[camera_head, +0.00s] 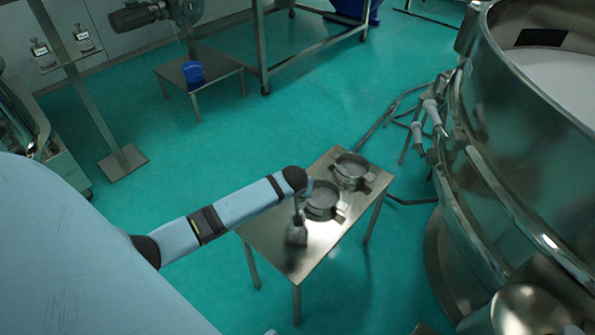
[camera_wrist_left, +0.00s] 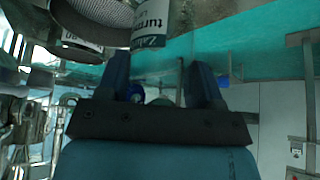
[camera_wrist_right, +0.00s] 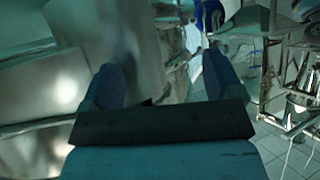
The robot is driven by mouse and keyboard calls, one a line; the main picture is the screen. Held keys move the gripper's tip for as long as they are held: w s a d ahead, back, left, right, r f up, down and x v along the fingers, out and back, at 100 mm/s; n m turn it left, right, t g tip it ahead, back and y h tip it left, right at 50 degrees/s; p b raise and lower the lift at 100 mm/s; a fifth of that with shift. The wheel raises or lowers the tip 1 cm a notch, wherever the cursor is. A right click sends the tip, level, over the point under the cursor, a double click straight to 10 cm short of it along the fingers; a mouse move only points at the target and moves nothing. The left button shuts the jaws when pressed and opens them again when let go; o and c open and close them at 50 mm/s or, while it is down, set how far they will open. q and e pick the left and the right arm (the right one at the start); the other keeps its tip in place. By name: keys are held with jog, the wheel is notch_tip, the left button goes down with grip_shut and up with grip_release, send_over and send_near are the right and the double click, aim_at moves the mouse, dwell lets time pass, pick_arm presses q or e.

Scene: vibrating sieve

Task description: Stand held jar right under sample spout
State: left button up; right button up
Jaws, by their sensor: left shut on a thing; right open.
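My left arm reaches in from the left in the head view, its gripper (camera_head: 299,212) over a small steel table (camera_head: 262,232). The left gripper's fingers also show in the left wrist view (camera_wrist_left: 161,62). A jar's white printed label (camera_wrist_left: 150,22) shows at their tips; the gripper is shut on this jar, most of which is out of frame. In the head view the jar cannot be made out clearly from the dark blurred shape below the wrist. My right gripper (camera_wrist_right: 162,66) is open and empty in the right wrist view, before shiny steel. I cannot pick out the sample spout.
Two round sieves (camera_head: 322,197) (camera_head: 351,167) stand on the table. A large steel sieve machine (camera_head: 480,190) fills the right side. A blue container (camera_head: 193,72) is on a far low table. Labelled jars (camera_head: 43,55) stand on a shelf at upper left. Green floor between is open.

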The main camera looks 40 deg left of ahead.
pick_arm(q)
notch_tip(320, 180, down, 4)
jog(key=shift+f+b, duration=0.1)
jog(key=shift+b, duration=0.5)
jog(key=o, duration=0.9)
